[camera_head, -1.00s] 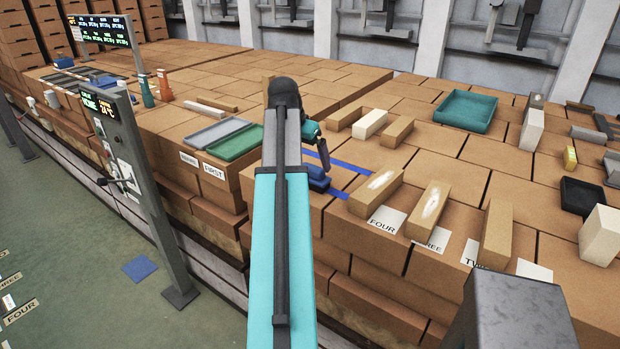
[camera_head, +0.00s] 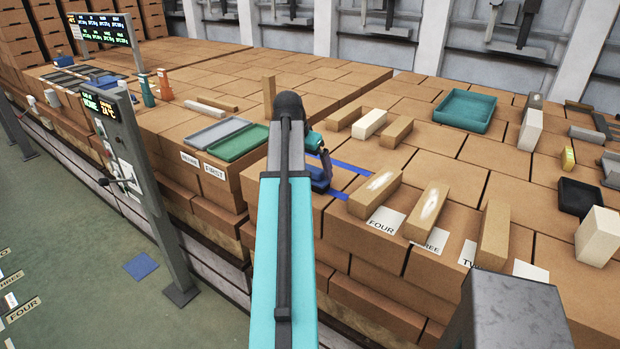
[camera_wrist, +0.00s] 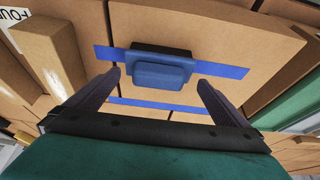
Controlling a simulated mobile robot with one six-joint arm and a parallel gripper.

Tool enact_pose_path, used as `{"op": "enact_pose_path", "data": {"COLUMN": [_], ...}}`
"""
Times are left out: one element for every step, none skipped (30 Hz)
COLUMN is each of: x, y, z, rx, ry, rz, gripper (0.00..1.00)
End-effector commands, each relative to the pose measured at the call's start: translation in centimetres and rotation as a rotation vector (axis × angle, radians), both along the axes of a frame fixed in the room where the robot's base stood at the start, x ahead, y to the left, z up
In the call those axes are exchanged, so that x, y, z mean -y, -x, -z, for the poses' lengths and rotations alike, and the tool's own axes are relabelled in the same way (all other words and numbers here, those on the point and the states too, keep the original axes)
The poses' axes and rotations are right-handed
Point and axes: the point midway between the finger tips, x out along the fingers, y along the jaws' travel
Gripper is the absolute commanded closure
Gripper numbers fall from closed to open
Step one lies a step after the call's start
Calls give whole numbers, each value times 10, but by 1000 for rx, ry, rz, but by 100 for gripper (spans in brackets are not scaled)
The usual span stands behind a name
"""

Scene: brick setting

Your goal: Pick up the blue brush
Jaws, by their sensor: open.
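The blue brush (camera_wrist: 160,70) lies on the brick surface in the wrist view, on a strip of blue tape (camera_wrist: 225,70). It has a raised blue block on top and a dark edge on its far side. My gripper (camera_wrist: 160,82) is open, with one finger to each side of the brush's near part, and is not closed on it. In the head view the brush (camera_head: 319,181) shows beside my teal arm, partly hidden by my arm and gripper.
Tan bricks, one with a whitish top (camera_head: 374,194), lie right of the brush near paper labels. A green tray (camera_head: 237,143) and a grey tray (camera_head: 216,132) lie to the left. A teal tray (camera_head: 465,111) and a black tray (camera_head: 580,197) are farther right.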

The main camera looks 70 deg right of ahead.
Motion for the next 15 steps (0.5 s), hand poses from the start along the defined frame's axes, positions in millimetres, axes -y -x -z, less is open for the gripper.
{"op": "enact_pose_path", "data": {"x": [1, 2, 4, 4, 5, 6, 7, 8, 9, 9, 9, 9, 10, 10, 10], "y": [1, 2, 2, 2, 2, 3, 3, 3, 3, 3, 3, 3, 3, 3, 3], "z": [1, 4, 8, 10, 12, 15, 17, 18, 21, 22, 23, 24, 24, 25, 25], "rx": [0, 0, -1, -1, -1, 0, 0, 0, 0, 0, 0, 0, 0, 0, 1], "ry": [-1, 0, -1, -1, -1, 0, 0, 0, 0, 0, 0, 0, 0, 0, 0], "rz": [0, 0, 0, 0, 0, 0, 1, 1, 1, 1, 1, 1, 1, 1, 1], "gripper": [0, 0, 0, 0, 0, 0, 0, 0, 0, 0, 0, 0, 0, 0, 0]}}
